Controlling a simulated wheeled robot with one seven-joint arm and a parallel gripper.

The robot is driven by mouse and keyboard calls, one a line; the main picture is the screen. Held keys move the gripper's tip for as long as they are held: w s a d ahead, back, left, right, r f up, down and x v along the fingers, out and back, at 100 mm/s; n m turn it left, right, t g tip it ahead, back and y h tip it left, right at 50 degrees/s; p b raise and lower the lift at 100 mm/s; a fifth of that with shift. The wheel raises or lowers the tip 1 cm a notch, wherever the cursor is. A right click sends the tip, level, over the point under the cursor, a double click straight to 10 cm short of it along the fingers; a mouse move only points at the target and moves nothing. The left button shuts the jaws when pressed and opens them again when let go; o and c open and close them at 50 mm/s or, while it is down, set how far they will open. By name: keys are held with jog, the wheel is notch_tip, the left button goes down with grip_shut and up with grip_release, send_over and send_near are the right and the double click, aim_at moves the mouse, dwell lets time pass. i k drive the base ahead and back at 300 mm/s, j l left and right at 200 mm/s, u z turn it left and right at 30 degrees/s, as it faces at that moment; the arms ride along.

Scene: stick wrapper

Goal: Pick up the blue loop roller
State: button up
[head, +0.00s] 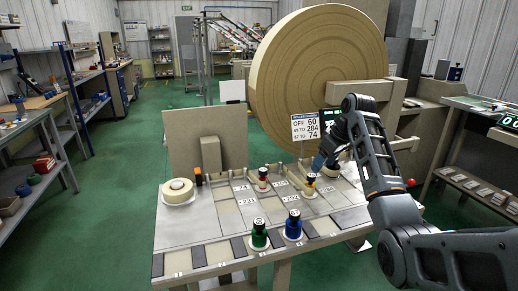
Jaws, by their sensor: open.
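My arm reaches in from the right and bends down to the bench's back right. My gripper (323,163) is there, open, behind and to the right of the blue roller and apart from it. Its fingertips are small and partly hidden, close to the yellow-banded roller (311,183) and a pale round base (330,171).
A green roller (259,234) stands just left of the blue one. A red-banded roller (263,179) is farther back. A tape roll (178,191) lies at the left. A sign (305,127) and huge wooden disc (315,75) rise behind. The bench's left middle is clear.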

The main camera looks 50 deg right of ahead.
aim_at(292, 232)
jog(key=k, duration=1)
